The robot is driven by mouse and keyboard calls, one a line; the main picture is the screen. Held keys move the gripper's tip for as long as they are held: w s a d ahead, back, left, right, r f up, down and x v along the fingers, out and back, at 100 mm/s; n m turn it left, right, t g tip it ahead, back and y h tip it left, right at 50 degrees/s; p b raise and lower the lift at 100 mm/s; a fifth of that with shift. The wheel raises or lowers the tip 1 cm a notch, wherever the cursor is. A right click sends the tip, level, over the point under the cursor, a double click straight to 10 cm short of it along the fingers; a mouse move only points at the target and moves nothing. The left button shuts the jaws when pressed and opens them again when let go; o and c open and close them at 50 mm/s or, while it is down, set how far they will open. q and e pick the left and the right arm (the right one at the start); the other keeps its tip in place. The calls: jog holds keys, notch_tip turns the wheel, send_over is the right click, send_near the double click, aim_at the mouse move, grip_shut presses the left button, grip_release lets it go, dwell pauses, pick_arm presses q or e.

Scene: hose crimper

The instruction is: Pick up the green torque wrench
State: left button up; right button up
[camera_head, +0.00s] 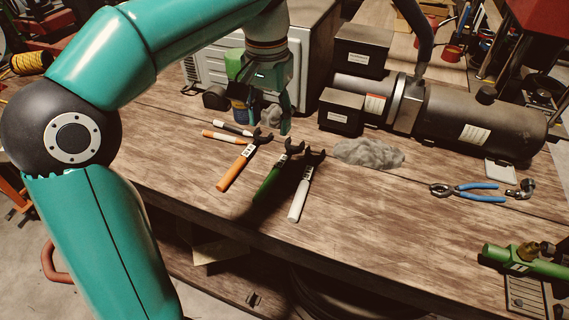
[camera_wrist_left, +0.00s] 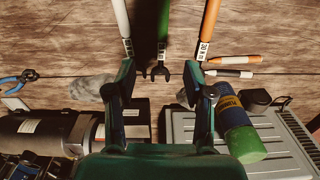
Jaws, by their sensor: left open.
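The green torque wrench (camera_head: 270,181) lies on the workbench between an orange wrench (camera_head: 236,168) and a white wrench (camera_head: 300,196), its open-ended head toward the back. My left gripper (camera_head: 286,128) is above the bench, just behind the wrench heads. In the left wrist view the fingers of my left gripper (camera_wrist_left: 158,82) are spread apart and empty. The green wrench (camera_wrist_left: 163,30) shows there between the fingers, its dark head just beyond the fingertip line. The white wrench (camera_wrist_left: 121,22) and the orange wrench (camera_wrist_left: 208,25) lie on either side. My right gripper is not seen.
A grey rag (camera_head: 368,153) lies right of the wrenches. Blue-handled pliers (camera_head: 470,192) lie further right. Two markers (camera_head: 221,137) lie left of the wrench heads. A dark cylindrical machine (camera_head: 470,120) and a grey box (camera_head: 210,72) stand behind.

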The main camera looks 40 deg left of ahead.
pick_arm(q)
jog(key=b, duration=0.2)
send_over(270, 178)
jog(key=f, duration=1.1)
jog(key=shift+w, duration=0.3)
jog(key=shift+s+f+p, duration=0.2)
jog(key=shift+f, duration=1.25)
jog(key=shift+s+f+p, duration=0.15)
jog(key=shift+f, duration=1.25)
grip_shut()
jog(key=shift+r, duration=0.1)
